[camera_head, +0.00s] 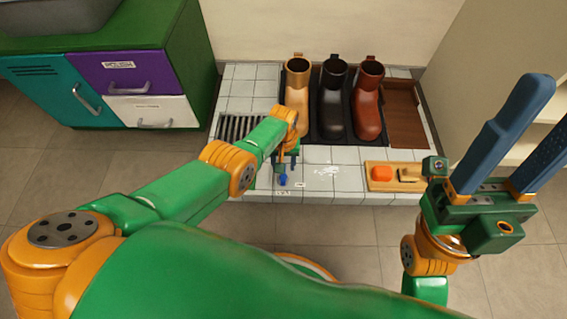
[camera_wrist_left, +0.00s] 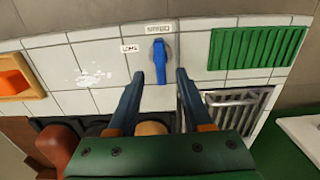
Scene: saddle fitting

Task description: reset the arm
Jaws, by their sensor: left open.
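My left arm reaches in from the left over the white tiled platform (camera_head: 330,160). Its gripper (camera_head: 287,165) points down near the platform's front edge. In the left wrist view the left gripper's (camera_wrist_left: 156,74) two fingers are apart with nothing between them. The lever also shows in the head view (camera_head: 283,180). My right gripper (camera_head: 556,108) is raised at the right, its blue fingers spread and empty; one finger is cut off by the picture's edge.
Tan (camera_head: 297,95), black (camera_head: 332,105) and brown (camera_head: 368,105) boots stand in a dark tray at the back. A wooden holder with an orange block (camera_head: 382,173) lies front right. A cabinet (camera_head: 140,75) stands left.

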